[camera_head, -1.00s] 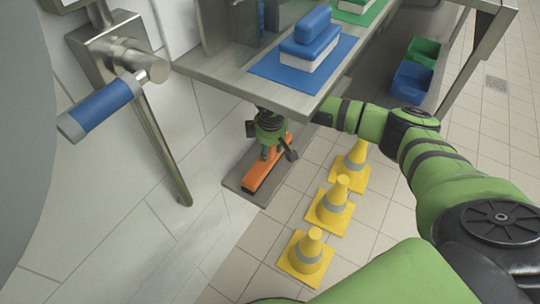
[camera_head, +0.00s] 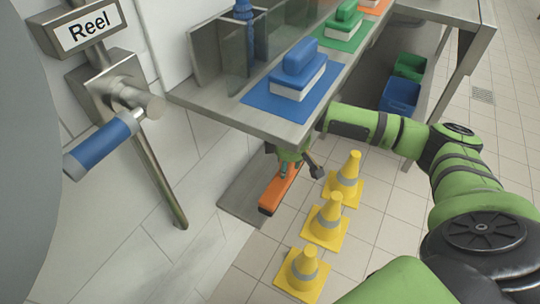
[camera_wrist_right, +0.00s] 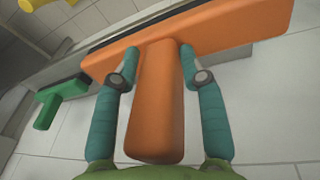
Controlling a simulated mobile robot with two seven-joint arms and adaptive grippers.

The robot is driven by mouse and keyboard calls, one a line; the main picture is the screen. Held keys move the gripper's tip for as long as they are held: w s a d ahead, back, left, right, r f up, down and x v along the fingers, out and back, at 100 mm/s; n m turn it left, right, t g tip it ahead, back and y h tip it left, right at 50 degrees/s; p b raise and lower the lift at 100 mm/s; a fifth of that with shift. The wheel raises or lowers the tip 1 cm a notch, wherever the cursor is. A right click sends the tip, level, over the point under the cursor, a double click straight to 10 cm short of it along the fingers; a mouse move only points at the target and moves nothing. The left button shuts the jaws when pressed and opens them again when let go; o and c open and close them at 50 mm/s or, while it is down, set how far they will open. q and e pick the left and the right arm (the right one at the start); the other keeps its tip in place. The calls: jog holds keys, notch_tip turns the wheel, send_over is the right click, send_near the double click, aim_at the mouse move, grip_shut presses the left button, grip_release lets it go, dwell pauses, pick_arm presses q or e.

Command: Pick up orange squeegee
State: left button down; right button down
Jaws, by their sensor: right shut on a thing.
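The orange squeegee (camera_head: 279,189) is below the steel table's front edge, above a grey floor plate, in the head view. In the right wrist view the orange squeegee (camera_wrist_right: 157,105) fills the middle, its handle between the two fingers and its wide head across the top. My right gripper (camera_head: 297,170) reaches under the table from the right and is shut on the squeegee; its teal fingers show in the wrist view (camera_wrist_right: 157,62). The table partly hides the gripper and the squeegee's far end. My left gripper is not in view.
Several yellow cones (camera_head: 325,222) stand on the floor right of the squeegee. The steel table (camera_head: 215,98) overhangs it, with blue and green brushes on mats. A green squeegee (camera_wrist_right: 58,98) shows in the wrist view. A blue-handled reel (camera_head: 100,142) is at the left.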

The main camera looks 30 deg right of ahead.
jog(key=s+d, duration=0.6)
jog(key=s, duration=0.4)
jog(key=shift+s, duration=0.3)
jog(key=shift+d, duration=0.1)
